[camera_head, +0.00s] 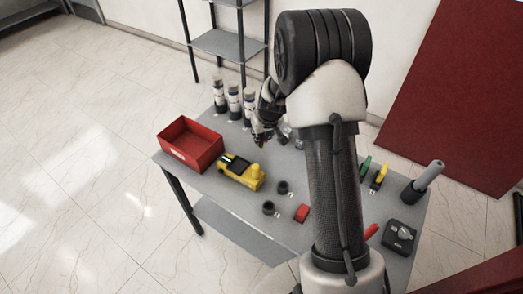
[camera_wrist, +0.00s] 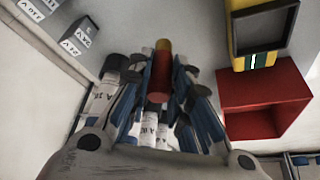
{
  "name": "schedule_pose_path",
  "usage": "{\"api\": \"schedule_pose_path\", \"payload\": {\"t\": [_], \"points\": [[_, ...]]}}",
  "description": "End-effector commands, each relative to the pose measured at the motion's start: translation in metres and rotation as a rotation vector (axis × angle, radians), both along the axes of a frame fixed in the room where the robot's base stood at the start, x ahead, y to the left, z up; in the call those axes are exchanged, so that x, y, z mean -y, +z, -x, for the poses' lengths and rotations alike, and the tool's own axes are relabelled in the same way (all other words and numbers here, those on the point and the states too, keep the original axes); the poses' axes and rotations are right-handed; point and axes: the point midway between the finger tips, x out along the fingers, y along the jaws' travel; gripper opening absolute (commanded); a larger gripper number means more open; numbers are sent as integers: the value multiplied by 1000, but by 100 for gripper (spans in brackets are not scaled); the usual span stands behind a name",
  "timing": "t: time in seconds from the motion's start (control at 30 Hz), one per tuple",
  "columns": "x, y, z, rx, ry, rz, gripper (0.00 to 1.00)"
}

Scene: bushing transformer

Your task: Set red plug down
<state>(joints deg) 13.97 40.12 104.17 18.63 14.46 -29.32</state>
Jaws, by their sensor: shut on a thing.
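The red plug (camera_wrist: 158,85) is a red cylinder with a yellow end in the wrist view. My gripper (camera_wrist: 158,72) is shut on it, with a finger at each side. In the head view my gripper (camera_head: 263,128) is over the back of the grey table (camera_head: 240,213), right of the bottles and partly hidden by my arm. The plug is too small there to make out clearly. How high it is above the table I cannot tell.
Several labelled bottles (camera_head: 234,102) stand at the back edge. An open red bin (camera_head: 190,147) and a yellow device (camera_head: 241,172) are to the left. Two black rings (camera_head: 268,208) and a red block (camera_head: 302,213) lie toward the front. A black box (camera_head: 400,236) stands right.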

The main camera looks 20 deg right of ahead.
Motion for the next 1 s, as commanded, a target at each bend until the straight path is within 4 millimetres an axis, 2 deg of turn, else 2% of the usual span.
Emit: {"api": "schedule_pose_path", "payload": {"t": [0.03,0.27,0.5,0.93,0.97,1.0], "points": [[0,-9,0,1,-1,1,0],[0,-24,0,1,-1,0,0],[0,-59,0,1,-1,0,0],[0,-63,-1,2,0,0,0],[0,-62,0,1,0,0,21],[0,-62,0,1,0,0,23]]}}
